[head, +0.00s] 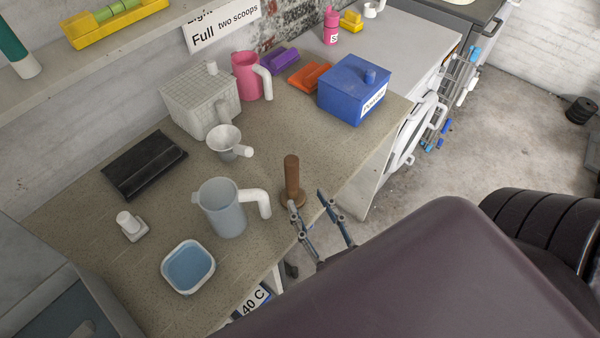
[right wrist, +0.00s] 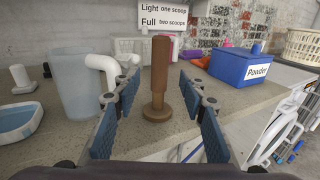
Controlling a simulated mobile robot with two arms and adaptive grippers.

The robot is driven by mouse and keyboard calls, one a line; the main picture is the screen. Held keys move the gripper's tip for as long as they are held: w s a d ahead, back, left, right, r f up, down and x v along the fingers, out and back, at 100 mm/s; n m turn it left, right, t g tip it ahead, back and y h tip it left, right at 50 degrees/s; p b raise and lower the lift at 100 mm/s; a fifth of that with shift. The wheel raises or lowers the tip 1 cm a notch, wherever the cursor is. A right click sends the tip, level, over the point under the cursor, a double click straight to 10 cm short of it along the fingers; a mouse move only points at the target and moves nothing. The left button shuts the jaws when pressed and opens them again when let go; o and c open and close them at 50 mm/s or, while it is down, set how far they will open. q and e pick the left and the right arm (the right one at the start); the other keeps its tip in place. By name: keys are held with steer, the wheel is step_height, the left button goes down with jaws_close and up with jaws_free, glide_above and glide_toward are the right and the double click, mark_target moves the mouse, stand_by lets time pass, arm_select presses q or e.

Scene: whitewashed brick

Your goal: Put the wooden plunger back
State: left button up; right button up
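The wooden plunger (head: 291,180) stands upright on its round base on the speckled counter (head: 340,158), near the front edge. It also shows in the middle of the right wrist view (right wrist: 160,75). My right gripper (head: 327,208) is open at the counter's front edge, just to the front and right of the plunger. In the right wrist view its two blue-padded fingers (right wrist: 160,102) are spread, with the plunger seen upright between and beyond them, not gripped. My left gripper is not in view.
A clear jug (head: 222,210) with a white handle stands just left of the plunger. A blue powder box (head: 352,92) is behind right, a white funnel cup (head: 226,140) behind left. A blue-filled dish (head: 188,268) and black case (head: 144,166) are farther left. Counter right of the plunger is clear.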

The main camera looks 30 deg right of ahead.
steer(key=shift+s+a, duration=0.15)
steer(key=shift+s, duration=1.15)
